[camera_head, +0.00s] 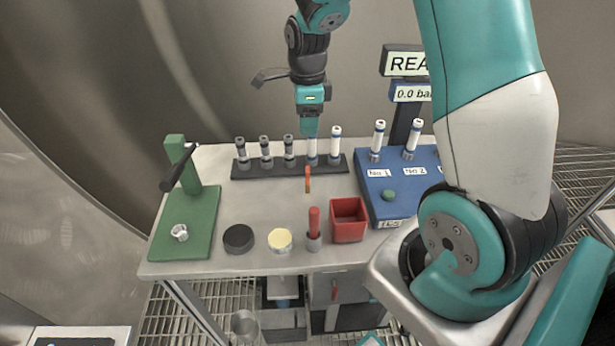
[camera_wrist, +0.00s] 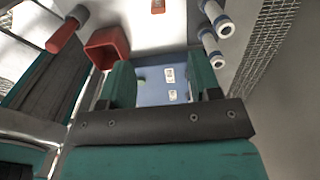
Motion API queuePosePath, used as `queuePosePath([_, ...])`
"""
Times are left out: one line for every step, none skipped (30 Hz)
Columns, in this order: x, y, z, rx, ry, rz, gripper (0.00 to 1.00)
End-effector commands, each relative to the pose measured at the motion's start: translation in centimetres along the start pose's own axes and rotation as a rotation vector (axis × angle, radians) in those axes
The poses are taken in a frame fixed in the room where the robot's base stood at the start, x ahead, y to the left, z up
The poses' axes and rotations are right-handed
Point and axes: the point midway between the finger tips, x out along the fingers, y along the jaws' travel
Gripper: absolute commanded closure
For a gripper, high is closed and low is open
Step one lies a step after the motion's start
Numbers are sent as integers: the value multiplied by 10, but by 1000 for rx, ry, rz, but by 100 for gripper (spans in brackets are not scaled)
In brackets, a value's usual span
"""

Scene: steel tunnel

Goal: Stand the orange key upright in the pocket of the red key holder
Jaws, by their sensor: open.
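The orange key (camera_head: 308,180) is on the grey tabletop in front of the dark tube rack, apart from the holder. Part of it shows at the top edge of the wrist view (camera_wrist: 158,6). The red key holder (camera_head: 348,220) is an open-topped square box near the table's front edge. It also shows in the wrist view (camera_wrist: 107,47), up and left of my fingers, with nothing visible in its pocket. My gripper (camera_head: 309,130) hangs above the rear of the table by the rack. Its two teal fingers are apart and empty in the wrist view (camera_wrist: 160,75).
The dark rack (camera_head: 290,167) holds several tubes. The blue test station (camera_head: 390,200) with two tubes stands right. A red-handled tool (camera_head: 314,225) stands left of the holder, beside a cream disc (camera_head: 279,240) and a black disc (camera_head: 239,239). A green press (camera_head: 185,220) stands left.

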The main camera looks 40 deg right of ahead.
Motion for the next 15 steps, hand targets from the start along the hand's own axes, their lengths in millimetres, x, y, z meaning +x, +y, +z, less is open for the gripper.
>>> queuePosePath([6, -1, -2, 19, 5, 5, 43])
queuePosePath([11, -1, -2, 23, 5, 5, 43])
queuePosePath([19, -1, -2, 25, 7, 7, 43])
queuePosePath([25, 0, -2, 25, 6, 7, 43])
queuePosePath([32, 0, -2, 24, 7, 9, 43])
queuePosePath([41, 0, -2, 23, 7, 10, 43])
queuePosePath([48, 1, -2, 22, 7, 8, 43])
queuePosePath([55, 1, -2, 22, 6, 9, 43])
queuePosePath([64, 1, -2, 21, 7, 9, 43])
queuePosePath([71, 1, -2, 21, 6, 9, 43])
queuePosePath([78, 1, -2, 21, 6, 8, 43])
queuePosePath([86, 1, -2, 20, 6, 8, 43])
queuePosePath([92, 1, -2, 20, 6, 7, 43])
queuePosePath([97, 1, -2, 20, 5, 7, 43])
queuePosePath([104, 1, -1, 20, 5, 6, 43])
